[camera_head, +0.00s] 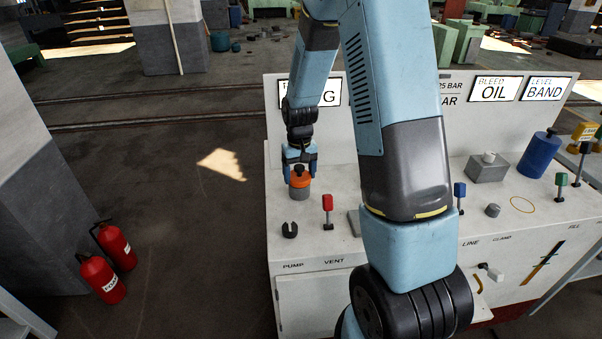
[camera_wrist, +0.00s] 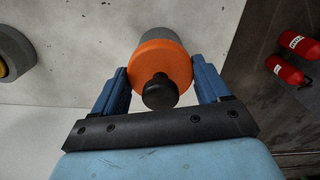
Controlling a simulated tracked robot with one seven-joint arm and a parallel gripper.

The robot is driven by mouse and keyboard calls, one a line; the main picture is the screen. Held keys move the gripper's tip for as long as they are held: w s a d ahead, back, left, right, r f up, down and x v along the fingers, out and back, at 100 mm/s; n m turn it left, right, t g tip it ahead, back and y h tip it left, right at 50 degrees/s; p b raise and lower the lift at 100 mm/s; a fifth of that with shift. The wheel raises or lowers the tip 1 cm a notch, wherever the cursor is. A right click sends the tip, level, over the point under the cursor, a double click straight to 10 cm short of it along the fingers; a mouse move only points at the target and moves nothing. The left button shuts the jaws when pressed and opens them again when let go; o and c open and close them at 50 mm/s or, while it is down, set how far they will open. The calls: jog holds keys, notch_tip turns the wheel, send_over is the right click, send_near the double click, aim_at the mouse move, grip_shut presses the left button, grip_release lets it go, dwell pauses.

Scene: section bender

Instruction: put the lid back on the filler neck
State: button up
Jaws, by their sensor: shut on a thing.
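The orange lid (camera_head: 300,181) with a black knob is at the left end of the white bench, and my gripper (camera_head: 300,160) reaches down to it from above. In the wrist view the lid (camera_wrist: 160,60) sits between my two blue fingers (camera_wrist: 160,88), which are shut on its sides. The black knob (camera_wrist: 159,92) points toward the wrist. A grey cylinder (camera_head: 299,194), which looks like the filler neck, is directly under the lid; it also shows behind the lid in the wrist view (camera_wrist: 158,34). I cannot tell whether the lid is fully seated on it.
The upright label panel (camera_head: 285,130) is behind. A blue cylinder (camera_head: 538,155) and a grey block (camera_head: 487,168) are at the right. Two fire extinguishers (camera_head: 103,279) stand on the floor at left.

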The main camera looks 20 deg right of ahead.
jog(key=shift+f, duration=0.1)
dwell(0.6)
jog(key=o, duration=1.1)
jog(key=shift+o, duration=0.2)
jog(key=shift+r, duration=3.5)
jog(key=shift+c, duration=0.5)
grip_shut()
